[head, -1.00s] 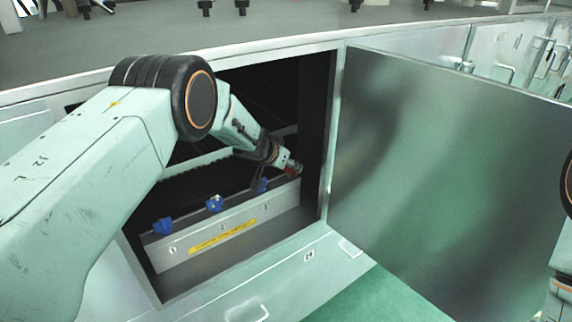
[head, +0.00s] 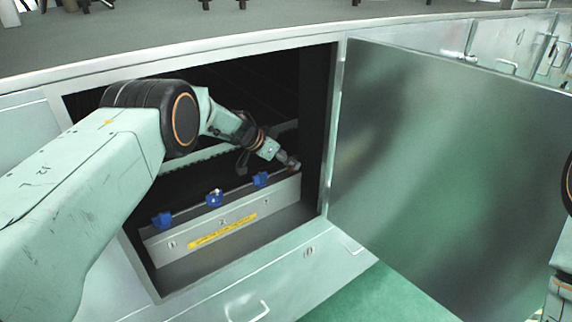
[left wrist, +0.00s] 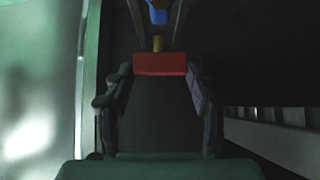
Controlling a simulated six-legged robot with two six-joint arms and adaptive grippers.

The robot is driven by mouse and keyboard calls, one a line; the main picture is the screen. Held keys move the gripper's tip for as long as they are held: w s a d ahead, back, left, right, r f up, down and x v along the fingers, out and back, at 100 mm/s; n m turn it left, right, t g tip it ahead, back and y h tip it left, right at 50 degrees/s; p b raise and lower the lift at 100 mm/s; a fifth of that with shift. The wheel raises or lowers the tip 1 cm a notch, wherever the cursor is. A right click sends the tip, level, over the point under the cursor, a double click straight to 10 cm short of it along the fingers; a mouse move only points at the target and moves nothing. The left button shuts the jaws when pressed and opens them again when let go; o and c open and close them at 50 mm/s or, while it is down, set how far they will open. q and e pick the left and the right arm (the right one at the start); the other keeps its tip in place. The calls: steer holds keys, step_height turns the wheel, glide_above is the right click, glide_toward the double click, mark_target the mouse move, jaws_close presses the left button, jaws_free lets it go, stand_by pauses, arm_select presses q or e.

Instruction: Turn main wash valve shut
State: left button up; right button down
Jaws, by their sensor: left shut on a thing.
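A red valve handle (left wrist: 160,64) sits between the fingers of my left gripper (left wrist: 158,90) in the left wrist view. In the head view my left gripper (head: 289,162) is at the right end of the grey valve box (head: 170,262), inside the open cabinet, and shut on the red handle, which it mostly hides. Three blue valve handles stand along the box top: left (head: 163,221), middle (head: 214,198) and right (head: 261,180). One blue handle (left wrist: 158,14) shows beyond the red one in the wrist view. My right gripper is out of view.
The cabinet door (head: 450,175) stands open to the right. The cabinet's metal frame (head: 331,130) edges the opening close to my gripper. A yellow label (head: 222,231) is on the box front. The cabinet interior behind the box is dark.

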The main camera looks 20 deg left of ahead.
arm_select(q)
steer(key=shift+f, duration=0.15)
steer(key=o, duration=1.2)
steer(key=shift+c, duration=0.2)
